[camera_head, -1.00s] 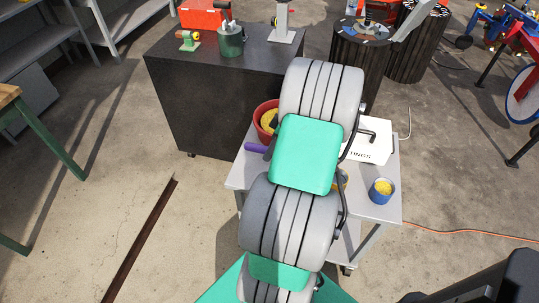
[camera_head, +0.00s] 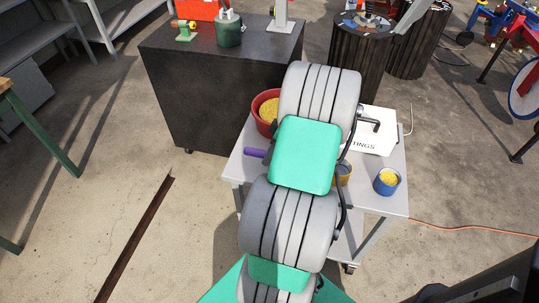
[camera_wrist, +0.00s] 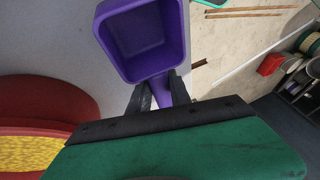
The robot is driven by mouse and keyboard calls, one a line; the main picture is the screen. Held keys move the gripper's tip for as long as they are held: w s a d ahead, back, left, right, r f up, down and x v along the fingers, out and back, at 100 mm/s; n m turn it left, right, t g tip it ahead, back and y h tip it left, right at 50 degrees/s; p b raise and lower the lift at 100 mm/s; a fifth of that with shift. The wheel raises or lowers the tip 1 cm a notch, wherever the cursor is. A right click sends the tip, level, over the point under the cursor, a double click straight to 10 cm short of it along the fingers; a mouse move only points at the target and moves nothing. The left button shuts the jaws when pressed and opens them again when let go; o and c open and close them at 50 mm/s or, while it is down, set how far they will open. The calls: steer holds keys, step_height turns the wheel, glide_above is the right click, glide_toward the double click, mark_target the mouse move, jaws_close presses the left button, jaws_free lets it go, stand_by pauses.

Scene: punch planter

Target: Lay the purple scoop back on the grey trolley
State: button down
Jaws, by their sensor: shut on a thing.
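The purple scoop (camera_wrist: 143,38) fills the upper middle of the wrist view, its open bowl facing the camera. My gripper (camera_wrist: 157,91) is shut on its handle, with one dark finger on each side. In the head view only a short purple piece of the scoop (camera_head: 256,153) shows at the left of my arm, and my gripper is hidden there. The grey trolley (camera_head: 391,207) stands under my arm, and its top (camera_wrist: 50,45) lies behind the scoop in the wrist view. I cannot tell whether the scoop touches it.
A red bowl (camera_head: 262,107) of yellow material stands at the trolley's far left. A white lettered board (camera_head: 371,143), a yellow-topped blue cup (camera_head: 387,182) and a partly hidden yellowish cup (camera_head: 344,174) are on the right. A black cabinet (camera_head: 215,95) stands behind.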

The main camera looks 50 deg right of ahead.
steer(key=shift+f+b, duration=0.55)
steer(key=shift+f, duration=0.2)
steer(key=c, duration=1.1)
jaws_free()
steer(key=shift+r, duration=0.1)
